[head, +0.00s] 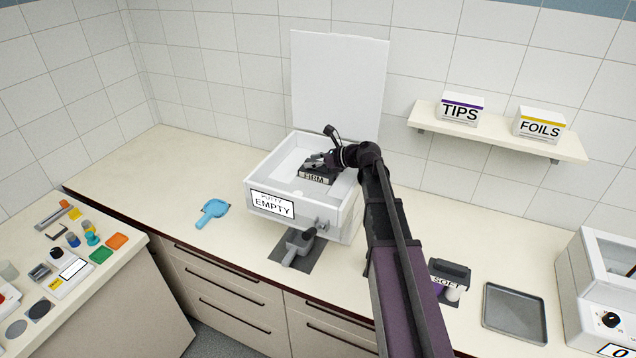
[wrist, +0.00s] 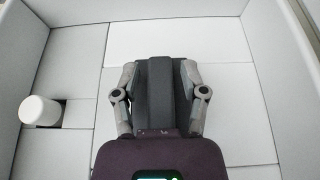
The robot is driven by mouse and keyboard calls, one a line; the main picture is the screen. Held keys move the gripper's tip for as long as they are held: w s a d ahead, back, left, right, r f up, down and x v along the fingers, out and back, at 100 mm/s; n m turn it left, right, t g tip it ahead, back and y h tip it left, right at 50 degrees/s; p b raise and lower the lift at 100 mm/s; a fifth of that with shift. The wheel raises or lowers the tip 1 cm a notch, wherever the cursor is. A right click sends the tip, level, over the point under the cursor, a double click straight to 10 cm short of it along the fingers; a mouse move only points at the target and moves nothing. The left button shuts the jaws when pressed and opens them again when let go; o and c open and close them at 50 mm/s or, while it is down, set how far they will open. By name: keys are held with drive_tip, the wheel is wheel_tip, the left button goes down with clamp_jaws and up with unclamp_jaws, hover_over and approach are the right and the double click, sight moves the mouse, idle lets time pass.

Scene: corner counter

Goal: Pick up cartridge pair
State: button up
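A dark block with a pale label, apparently reading "FIRM" (head: 314,179), is inside the open white box marked "EMPTY" (head: 256,187). I take it for a cartridge pair. In the wrist view the dark block (wrist: 159,95) lies between my fingers, which appear to touch both its sides. My gripper (wrist: 160,68) is shut on it; it also shows over the box in the head view (head: 318,160). I cannot tell whether the block rests on the box floor. A second dark-topped unit labelled "SOFT" (head: 449,271), with white cylinders below, stands on the counter right of my arm.
The box walls surround my gripper; its white lid (head: 338,85) stands open behind. A white cylinder (wrist: 40,110) is at left inside the box. A grey tray (head: 515,312), a blue scoop-like item (head: 212,211) and a shelf (head: 497,132) are around. Counter left of the box is mostly clear.

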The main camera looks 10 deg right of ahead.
clamp_jaws()
drive_tip(key=shift+r, duration=0.15)
wheel_tip(320, 180, up, 18)
drive_tip(key=p, duration=1.8)
